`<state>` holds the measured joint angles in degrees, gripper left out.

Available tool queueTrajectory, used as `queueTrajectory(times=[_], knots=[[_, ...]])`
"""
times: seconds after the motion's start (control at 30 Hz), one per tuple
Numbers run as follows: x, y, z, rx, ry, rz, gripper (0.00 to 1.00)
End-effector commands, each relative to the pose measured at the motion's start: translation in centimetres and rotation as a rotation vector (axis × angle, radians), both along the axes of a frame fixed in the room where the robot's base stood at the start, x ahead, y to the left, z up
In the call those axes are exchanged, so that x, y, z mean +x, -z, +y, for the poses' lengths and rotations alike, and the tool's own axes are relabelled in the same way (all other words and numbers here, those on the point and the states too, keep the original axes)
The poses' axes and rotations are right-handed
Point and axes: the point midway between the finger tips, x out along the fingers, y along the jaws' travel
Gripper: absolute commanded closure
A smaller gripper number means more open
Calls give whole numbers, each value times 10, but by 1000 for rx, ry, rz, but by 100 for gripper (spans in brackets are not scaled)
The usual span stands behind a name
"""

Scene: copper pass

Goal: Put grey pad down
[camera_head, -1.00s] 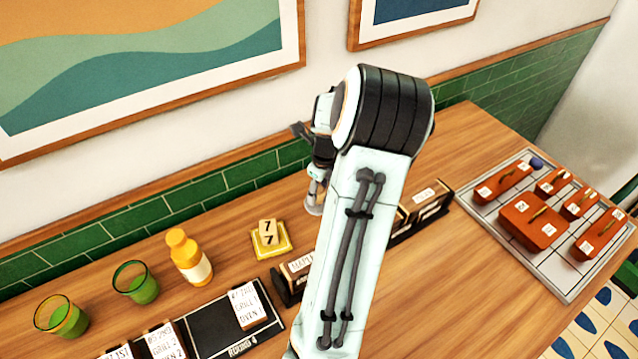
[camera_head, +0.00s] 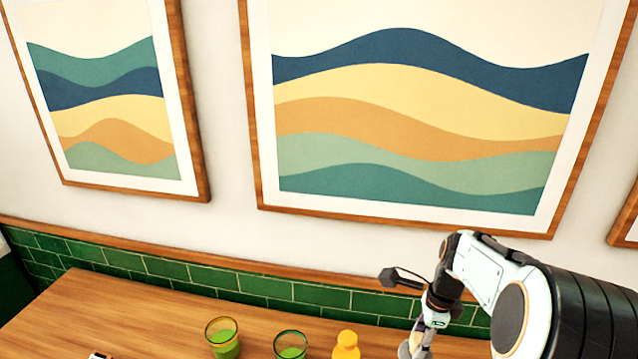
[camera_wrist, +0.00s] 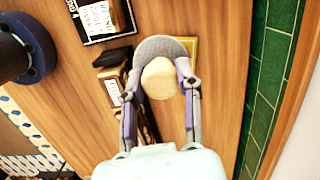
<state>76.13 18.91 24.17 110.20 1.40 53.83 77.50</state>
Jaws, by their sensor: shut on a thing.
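In the wrist view my gripper (camera_wrist: 160,90) is shut on the grey pad (camera_wrist: 165,46), whose curved edge shows beyond the fingertips. A round pale wooden piece (camera_wrist: 158,79) sits between the fingers against the pad; it looks like the pad's knob, though I cannot be sure. A yellow edge (camera_wrist: 192,45) shows behind the pad, over the wooden counter. In the head view my gripper (camera_head: 418,340) hangs at the lower right, with a grey shape at its tip cut off by the frame. Whether the pad touches the counter, I cannot tell.
Two green-filled glasses (camera_head: 223,340) (camera_head: 290,346) and an orange bottle (camera_head: 346,346) stand left of my gripper. Dark labelled holders (camera_wrist: 112,88) and a black board with a card (camera_wrist: 98,18) lie beside it. A green tiled wall (camera_wrist: 272,60) is close by. The counter's left is mostly clear.

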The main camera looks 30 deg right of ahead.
Motion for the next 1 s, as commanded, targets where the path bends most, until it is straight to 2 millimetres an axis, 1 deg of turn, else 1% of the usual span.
queueTrajectory(times=[0.03, 0.07, 0.1, 0.17, 0.2, 0.27, 0.3, 0.37, 0.4, 0.43, 0.5, 0.6, 0.7, 0.8, 0.9, 1.0], knots=[[20, -7, 15, -3, -166, -2, 100], [30, -11, 24, -2, -271, -1, 100], [42, -16, 37, -2, -411, -1, 100], [60, -24, 58, -3, -617, -1, 100], [71, -30, 73, -3, -754, 0, 100], [85, -38, 96, -3, -960, -1, 100], [94, -44, 113, -5, -1095, -2, 100], [105, -53, 138, -3, -1297, -1, 100], [111, -58, 155, -3, -1429, 0, 100], [114, -62, 168, -2, -1525, -1, 100], [120, -71, 196, -4, -1732, -1, 100], [124, -82, 229, -3, -1975, 0, 100], [124, -89, 252, -2, -2148, 0, 100], [123, -94, 265, 0, -2248, 0, 100], [123, -95, 271, 0, -2293, -1, 100], [123, -96, 272, 0, -2303, -1, 100]])
